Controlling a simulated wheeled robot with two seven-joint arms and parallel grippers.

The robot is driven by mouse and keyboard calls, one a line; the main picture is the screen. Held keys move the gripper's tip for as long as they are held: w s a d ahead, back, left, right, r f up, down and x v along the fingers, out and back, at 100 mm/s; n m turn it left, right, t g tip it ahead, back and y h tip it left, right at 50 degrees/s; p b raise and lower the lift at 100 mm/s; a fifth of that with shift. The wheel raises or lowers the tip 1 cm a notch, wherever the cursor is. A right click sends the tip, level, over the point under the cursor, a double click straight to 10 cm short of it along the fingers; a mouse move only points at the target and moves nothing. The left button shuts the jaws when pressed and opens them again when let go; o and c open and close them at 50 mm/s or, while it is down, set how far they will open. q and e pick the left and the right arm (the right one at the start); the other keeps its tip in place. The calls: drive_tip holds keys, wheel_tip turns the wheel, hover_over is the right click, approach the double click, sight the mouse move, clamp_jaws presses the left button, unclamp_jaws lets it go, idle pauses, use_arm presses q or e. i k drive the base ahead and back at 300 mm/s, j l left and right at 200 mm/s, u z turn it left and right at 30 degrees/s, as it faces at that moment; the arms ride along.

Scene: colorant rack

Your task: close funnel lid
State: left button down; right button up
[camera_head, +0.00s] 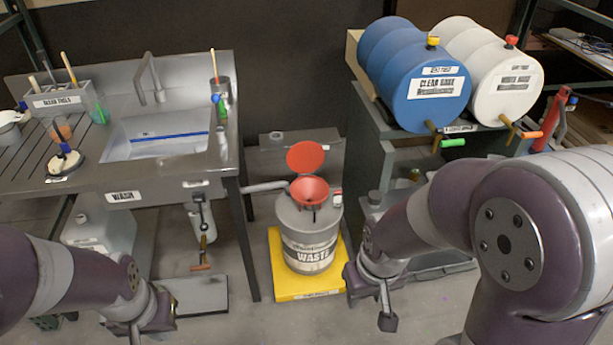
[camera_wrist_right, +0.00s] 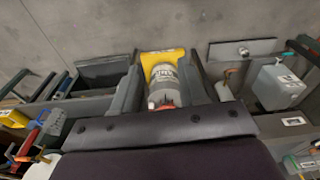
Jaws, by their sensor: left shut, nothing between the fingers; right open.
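The red funnel (camera_head: 309,189) sits on top of the grey waste drum (camera_head: 308,235). Its round red lid (camera_head: 305,157) stands open, tilted up behind the funnel mouth. In the right wrist view the drum (camera_wrist_right: 164,78) and a bit of red at the funnel (camera_wrist_right: 165,99) show between the fingers. My right gripper (camera_head: 387,303) is open and empty, to the right of the drum and apart from it. It also shows in the right wrist view (camera_wrist_right: 163,80). My left gripper (camera_head: 136,333) is shut and empty at the lower left, far from the funnel, partly cut by the frame edge.
The drum stands on a yellow platform (camera_head: 265,287). A steel sink bench (camera_head: 215,165) is at left, with a pipe reaching toward the drum. A rack with a blue barrel (camera_head: 405,80) and a white barrel (camera_head: 520,85) is at right. Grey floor is free in front.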

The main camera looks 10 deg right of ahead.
sight(305, 157)
drive_tip(key=u, duration=0.45)
drive_tip(key=i+l+u, duration=0.3)
drive_tip(key=l+u, duration=0.3)
drive_tip(key=l, duration=0.25)
drive_tip(key=i+l+u, duration=0.15)
drive_tip(key=l+u, duration=0.15)
drive_tip(key=l, duration=0.15)
drive_tip(key=l+u, duration=0.25)
drive_tip(key=l, duration=0.75)
drive_tip(key=i+l, duration=0.1)
drive_tip(key=l, duration=0.35)
